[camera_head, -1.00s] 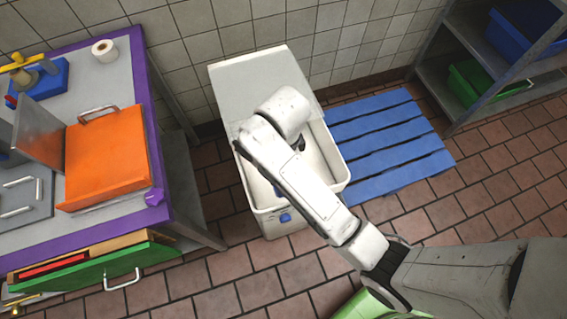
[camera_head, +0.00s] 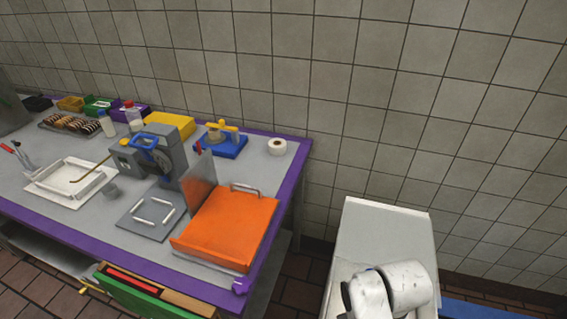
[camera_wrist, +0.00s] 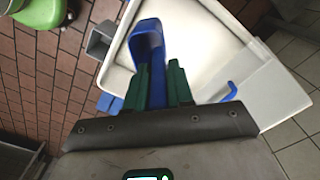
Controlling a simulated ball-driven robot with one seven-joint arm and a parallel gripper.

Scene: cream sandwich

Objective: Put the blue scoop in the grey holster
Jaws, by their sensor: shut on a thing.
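My gripper (camera_wrist: 158,78), with green fingers, is shut on the blue scoop (camera_wrist: 147,28) in the wrist view. The scoop points away from the wrist, with part of it hidden between the fingers. It shows over the white bin (camera_wrist: 205,35). A grey open box, which looks like the grey holster (camera_wrist: 101,40), is at the bin's left outer side, left of the scoop and apart from it in the picture. In the head view my gripper, the scoop and the holster are out of sight; only a white arm part shows at the bottom.
The bin's pale lid (camera_head: 385,235) shows in the head view. The counter (camera_head: 110,215), edged in purple, carries an orange board (camera_head: 225,225), a grey machine and several containers. A green round object (camera_wrist: 40,12) stands on the tiled floor in the wrist view.

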